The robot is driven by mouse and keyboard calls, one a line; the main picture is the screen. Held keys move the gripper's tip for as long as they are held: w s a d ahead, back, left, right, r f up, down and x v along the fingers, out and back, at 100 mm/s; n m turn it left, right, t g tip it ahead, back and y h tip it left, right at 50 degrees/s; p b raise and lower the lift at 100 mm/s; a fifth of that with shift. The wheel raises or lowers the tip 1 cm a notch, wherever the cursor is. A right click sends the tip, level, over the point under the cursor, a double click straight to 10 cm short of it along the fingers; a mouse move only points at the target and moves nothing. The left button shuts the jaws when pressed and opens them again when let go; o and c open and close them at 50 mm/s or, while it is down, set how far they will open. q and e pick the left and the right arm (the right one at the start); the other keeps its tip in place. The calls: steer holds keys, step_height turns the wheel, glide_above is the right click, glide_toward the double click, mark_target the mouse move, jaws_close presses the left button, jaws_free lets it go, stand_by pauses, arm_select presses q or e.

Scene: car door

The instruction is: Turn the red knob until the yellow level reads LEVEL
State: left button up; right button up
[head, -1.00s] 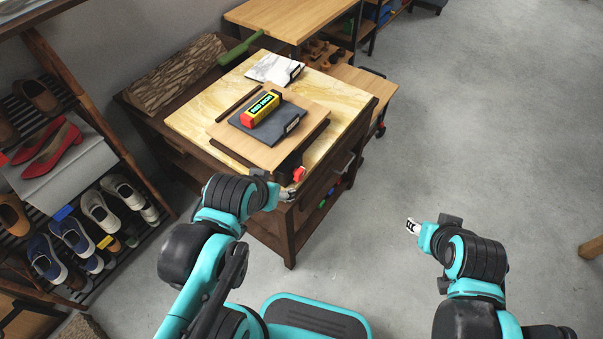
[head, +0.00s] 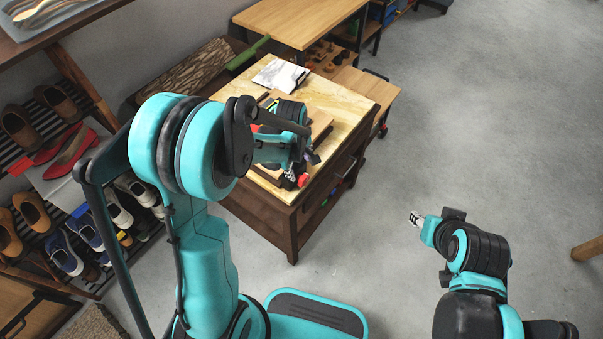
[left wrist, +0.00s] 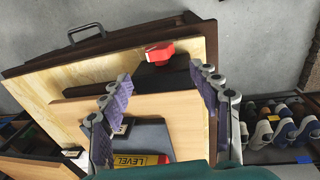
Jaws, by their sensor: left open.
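The red knob (head: 302,180) sits at the front edge of the wooden cabinet top. In the left wrist view the red knob (left wrist: 160,52) is on a dark block, just beyond the fingertips of my left gripper (left wrist: 160,74). That gripper is open and empty, with its fingers apart; in the head view my left gripper (head: 308,158) is over the board, close to the knob. The yellow level (left wrist: 140,160) lies on a grey plate, partly cut off by my wrist; its visible lettering appears to read LEVEL. My right gripper (head: 416,219) is over open floor, away from the cabinet.
A shoe rack (head: 75,225) stands at the left and a wooden table (head: 300,18) behind.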

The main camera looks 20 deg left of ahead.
mark_target(301, 176)
arm_select(q)
steer(key=f+b, duration=0.1)
steer(key=f, duration=0.1)
steer(key=f+b, duration=0.1)
steer(key=f, duration=0.2)
steer(key=w+f+b, duration=0.1)
steer(key=f, duration=0.1)
steer(key=shift+d+f, duration=0.15)
steer(key=shift+f, duration=0.25)
steer(key=c, duration=1.2)
steer(key=shift+o, duration=0.2)
